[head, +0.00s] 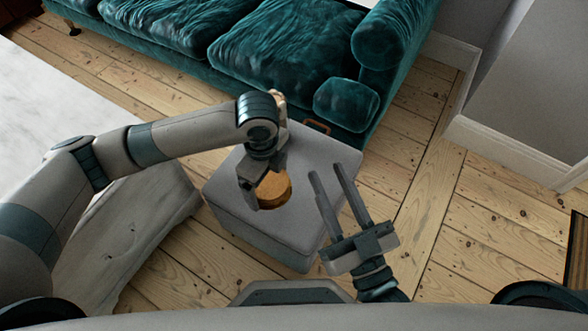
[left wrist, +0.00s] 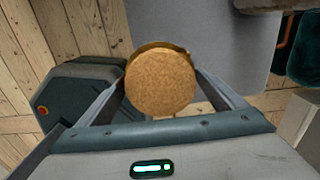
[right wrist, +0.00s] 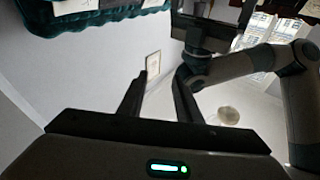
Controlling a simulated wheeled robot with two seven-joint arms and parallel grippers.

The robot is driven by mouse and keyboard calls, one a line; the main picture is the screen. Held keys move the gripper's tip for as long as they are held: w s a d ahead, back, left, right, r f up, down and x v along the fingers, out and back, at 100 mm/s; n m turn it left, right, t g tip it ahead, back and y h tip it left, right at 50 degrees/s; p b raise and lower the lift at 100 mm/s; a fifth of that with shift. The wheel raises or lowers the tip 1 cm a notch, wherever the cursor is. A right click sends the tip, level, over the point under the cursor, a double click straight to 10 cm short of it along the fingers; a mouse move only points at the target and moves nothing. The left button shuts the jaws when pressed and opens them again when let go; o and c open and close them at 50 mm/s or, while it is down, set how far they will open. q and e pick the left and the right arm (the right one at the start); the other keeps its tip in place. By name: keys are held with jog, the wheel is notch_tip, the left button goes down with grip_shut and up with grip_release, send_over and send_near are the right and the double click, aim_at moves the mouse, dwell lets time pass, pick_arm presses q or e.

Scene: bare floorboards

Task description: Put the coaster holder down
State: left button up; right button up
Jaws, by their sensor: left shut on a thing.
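The coaster holder (head: 275,187) is a round, cork-topped piece with a darker rim. My left gripper (head: 262,192) is shut on it, one finger on each side, above the grey ottoman (head: 318,185). In the left wrist view the cork disc (left wrist: 160,84) sits between the fingers, with the ottoman top (left wrist: 215,35) beyond it. I cannot tell whether the holder touches the ottoman. My right gripper (head: 327,170) is open and empty, at the ottoman's right side.
A teal velvet sofa (head: 270,50) stands just behind the ottoman. The ottoman top around the holder is bare. Open floorboards (head: 440,225) lie to the right, before the grey wall.

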pick_arm(q)
jog(key=shift+d, duration=0.1)
pick_arm(e)
jog(key=shift+r, duration=0.15)
jog(key=shift+s, duration=0.1)
pick_arm(q)
jog(key=shift+w+a+f, duration=0.35)
jog(key=shift+w+f, duration=0.05)
jog(key=w+a+f, duration=0.1)
jog(key=w+f+b, duration=0.1)
jog(key=w, duration=0.1)
jog(key=shift+a+f+b, duration=0.1)
jog(key=shift+a+b, duration=0.2)
jog(key=shift+a, duration=0.1)
jog(key=w+a+f, duration=0.1)
jog(key=w, duration=0.1)
jog(key=w+a+f+b, duration=0.2)
jog(key=w+f, duration=0.1)
jog(key=shift+w+a, duration=0.25)
jog(key=shift+w, duration=0.05)
jog(key=shift+w+a, duration=0.15)
jog(key=shift+w, duration=0.1)
pick_arm(e)
jog(key=s+d+r+t+y, duration=0.1)
jog(key=s+d+r+t, duration=0.1)
jog(key=r+t, duration=0.4)
notch_tip(320, 180, up, 3)
jog(key=shift+d+r+t, duration=0.2)
jog(key=shift+d+t, duration=0.1)
jog(key=shift+d, duration=0.25)
